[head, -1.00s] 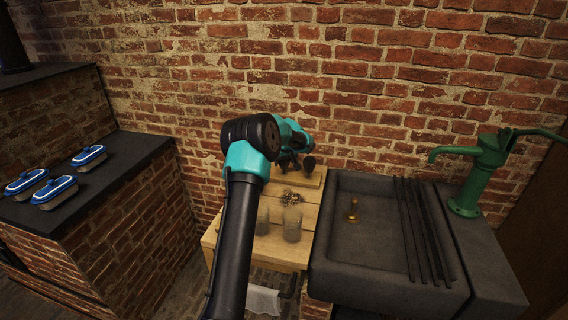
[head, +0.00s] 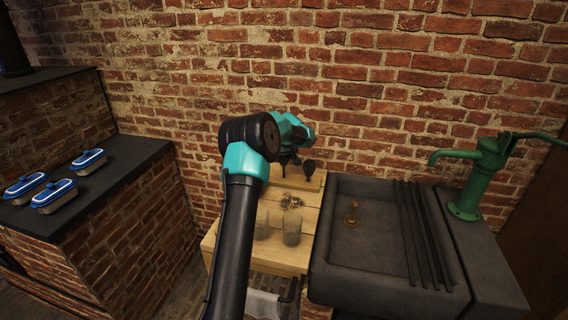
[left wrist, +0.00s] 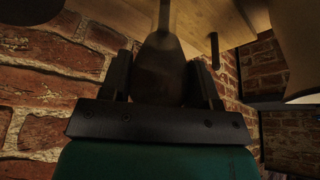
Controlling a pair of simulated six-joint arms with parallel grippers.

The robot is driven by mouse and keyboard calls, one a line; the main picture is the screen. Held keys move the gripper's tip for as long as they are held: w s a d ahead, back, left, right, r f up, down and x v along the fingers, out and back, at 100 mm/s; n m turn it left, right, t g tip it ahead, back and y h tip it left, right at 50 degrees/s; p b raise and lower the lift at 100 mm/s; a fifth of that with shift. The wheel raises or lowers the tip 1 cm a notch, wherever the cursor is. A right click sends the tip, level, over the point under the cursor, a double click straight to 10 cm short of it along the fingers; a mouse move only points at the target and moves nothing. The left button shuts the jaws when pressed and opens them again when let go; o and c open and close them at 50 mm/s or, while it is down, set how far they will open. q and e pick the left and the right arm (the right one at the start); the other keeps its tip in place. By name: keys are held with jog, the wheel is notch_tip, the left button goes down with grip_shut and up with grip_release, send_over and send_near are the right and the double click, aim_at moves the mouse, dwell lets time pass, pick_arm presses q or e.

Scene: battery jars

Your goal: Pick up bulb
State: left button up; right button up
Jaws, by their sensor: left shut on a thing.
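My left gripper (head: 290,160) hangs over the back of the wooden table, partly hidden by my own arm in the head view. In the left wrist view its two dark fingers (left wrist: 160,85) are shut on a dark, smooth, tapering thing, seemingly the bulb (left wrist: 158,68), with a narrow neck at the top of the picture. In the head view a small dark round shape (head: 309,167) shows just right of the gripper; I cannot tell whether it is part of the bulb. My right gripper is not in view.
Two glass jars (head: 292,228) and a small tangled clump (head: 291,201) stand on the wooden table (head: 285,260). A stone sink (head: 365,250) with a brass piece (head: 352,214) and dark rods adjoins it. A green pump (head: 475,180) and brick wall (head: 400,90) bound the area.

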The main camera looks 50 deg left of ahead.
pick_arm(q)
notch_tip(320, 180, up, 6)
jog(key=shift+r, duration=0.15)
dwell(1.9)
